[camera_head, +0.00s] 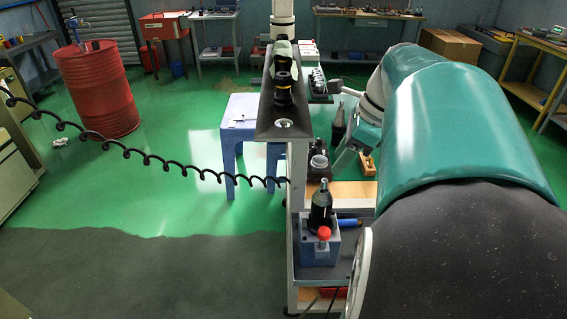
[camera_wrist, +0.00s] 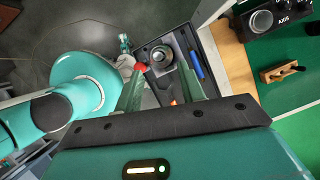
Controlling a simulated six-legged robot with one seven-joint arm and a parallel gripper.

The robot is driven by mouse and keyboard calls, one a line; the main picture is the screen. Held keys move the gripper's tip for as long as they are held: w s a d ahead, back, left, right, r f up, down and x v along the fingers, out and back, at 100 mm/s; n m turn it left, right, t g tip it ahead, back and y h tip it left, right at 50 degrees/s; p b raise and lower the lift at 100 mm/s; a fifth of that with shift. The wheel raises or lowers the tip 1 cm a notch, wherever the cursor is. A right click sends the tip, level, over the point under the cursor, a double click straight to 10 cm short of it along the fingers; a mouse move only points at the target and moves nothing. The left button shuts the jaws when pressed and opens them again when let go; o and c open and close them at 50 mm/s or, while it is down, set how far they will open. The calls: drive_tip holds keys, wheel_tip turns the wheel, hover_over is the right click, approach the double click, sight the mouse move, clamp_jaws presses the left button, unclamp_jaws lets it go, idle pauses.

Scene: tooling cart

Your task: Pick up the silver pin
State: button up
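I cannot make out a silver pin for sure. A small thin item (camera_head: 239,120) lies on the blue stool (camera_head: 228,145), too small to identify. A black tool holder with a grey tip (camera_head: 321,205) stands on the cart's lower shelf by a red knob (camera_head: 324,233). In the wrist view the holder (camera_wrist: 161,57) shows from above, beyond and between my fingers. My gripper (camera_wrist: 160,80) is open, its two fingers apart, and nothing shows held between them. In the head view my gripper (camera_head: 345,158) hangs beside the cart, partly hidden by my arm.
The cart's narrow top shelf (camera_head: 276,95) holds dark tool holders and a small round metallic part (camera_head: 283,123). A blue marker (camera_wrist: 196,65) lies beside the lower holder. A wooden block with a handle (camera_wrist: 281,72) is at right. A coiled cable (camera_head: 150,158) crosses the left. A red barrel (camera_head: 97,90) stands beyond.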

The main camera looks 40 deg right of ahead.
sight(326, 180)
drive_tip(key=shift+x, duration=3.1)
drive_tip(key=shift+s+a, duration=0.1)
drive_tip(key=shift+s, duration=0.05)
clamp_jaws()
